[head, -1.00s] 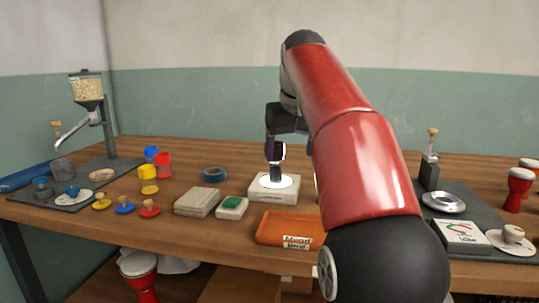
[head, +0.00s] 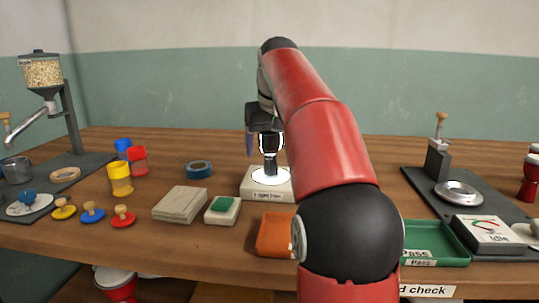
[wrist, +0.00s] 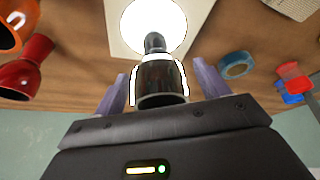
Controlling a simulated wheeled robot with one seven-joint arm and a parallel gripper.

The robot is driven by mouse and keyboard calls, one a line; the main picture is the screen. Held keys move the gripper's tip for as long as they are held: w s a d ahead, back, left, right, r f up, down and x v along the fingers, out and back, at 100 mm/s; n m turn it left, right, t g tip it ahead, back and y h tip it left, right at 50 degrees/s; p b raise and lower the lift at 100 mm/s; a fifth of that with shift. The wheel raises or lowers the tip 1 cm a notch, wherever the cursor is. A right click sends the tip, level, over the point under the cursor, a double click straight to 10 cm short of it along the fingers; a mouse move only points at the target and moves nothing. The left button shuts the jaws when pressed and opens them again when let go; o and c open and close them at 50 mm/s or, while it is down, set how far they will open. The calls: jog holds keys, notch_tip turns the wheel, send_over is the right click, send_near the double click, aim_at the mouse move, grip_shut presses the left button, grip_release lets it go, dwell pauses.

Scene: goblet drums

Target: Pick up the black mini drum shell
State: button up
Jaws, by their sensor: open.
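The black mini drum shell (head: 270,161) stands upright on the glowing white disc of a light box (head: 254,192). In the wrist view the shell (wrist: 161,77) shows its dark wide end toward me and its narrow stem on the bright disc. My gripper (head: 265,143) is at the shell's upper part. In the wrist view my gripper (wrist: 161,85) is open, with one purple finger on each side of the shell. White pads or strips lie close along both sides of it; whether they touch it I cannot tell.
An orange tray (head: 274,234) is in front, partly behind my arm. A green tray (head: 437,240) and a scale (head: 484,233) are right.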

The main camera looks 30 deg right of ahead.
jog(key=shift+w+f, duration=0.25)
jog(key=shift+f, duration=0.3)
jog(key=c, duration=1.1)
jog(key=shift+c, duration=0.2)
jog(key=shift+r, duration=0.15)
